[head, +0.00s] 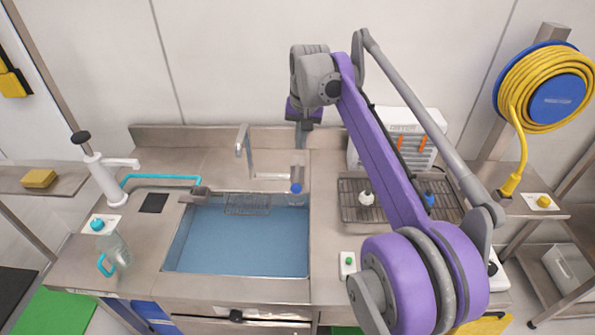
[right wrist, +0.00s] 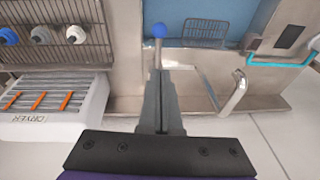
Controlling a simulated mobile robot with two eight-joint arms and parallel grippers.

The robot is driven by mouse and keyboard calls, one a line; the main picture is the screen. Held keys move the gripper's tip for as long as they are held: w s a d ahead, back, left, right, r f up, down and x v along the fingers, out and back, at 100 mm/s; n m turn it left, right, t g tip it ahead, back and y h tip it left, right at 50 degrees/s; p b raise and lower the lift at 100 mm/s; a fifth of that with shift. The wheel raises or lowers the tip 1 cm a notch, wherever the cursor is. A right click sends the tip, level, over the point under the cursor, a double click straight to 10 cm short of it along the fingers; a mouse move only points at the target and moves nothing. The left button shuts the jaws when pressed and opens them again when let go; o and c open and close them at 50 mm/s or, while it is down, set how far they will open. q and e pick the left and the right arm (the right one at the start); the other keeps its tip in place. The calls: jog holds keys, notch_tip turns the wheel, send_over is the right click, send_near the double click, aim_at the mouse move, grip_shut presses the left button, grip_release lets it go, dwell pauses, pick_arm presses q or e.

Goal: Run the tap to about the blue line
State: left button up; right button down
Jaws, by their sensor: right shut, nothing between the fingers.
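The tap (head: 243,150) is a bent metal spout behind the sink; it also shows in the right wrist view (right wrist: 236,92). A blue knob (head: 296,188) on a short grey stem is at the sink's back right; in the right wrist view the knob (right wrist: 159,30) shows just beyond my fingertips. My right gripper (head: 301,140) is shut and empty, pointing down behind the knob; its fingers (right wrist: 160,75) partly hide the stem. I cannot tell whether they touch it. The sink (head: 240,240) looks blue inside; I cannot make out a separate blue line. My left gripper is out of view.
A drying rack (head: 365,212) with small nozzles and a white dryer box (head: 425,130) stand right of the sink. A clear jug (head: 115,255) and a white pump (head: 103,180) stand on the left. A green button (head: 348,262) is on the front right counter.

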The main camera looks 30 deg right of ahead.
jog(key=shift+w+d+r, duration=0.3)
jog(key=shift+w+d, duration=0.15)
jog(key=shift+d, duration=0.1)
jog(key=shift+f, duration=0.1)
send_over(297, 183)
jog(key=w+d, duration=0.2)
jog(key=f, duration=1)
jog(key=shift+s+a+b, duration=0.2)
jog(key=shift+b, duration=0.15)
jog(key=shift+s+a+f, duration=0.25)
jog(key=shift+f, duration=0.25)
jog(key=shift+s+a+f, duration=0.2)
jog(key=shift+s+f, duration=0.05)
jog(key=shift+f, duration=0.25)
jog(key=shift+s+a+f, duration=0.25)
jog(key=shift+s+f, duration=0.05)
jog(key=shift+f, duration=0.1)
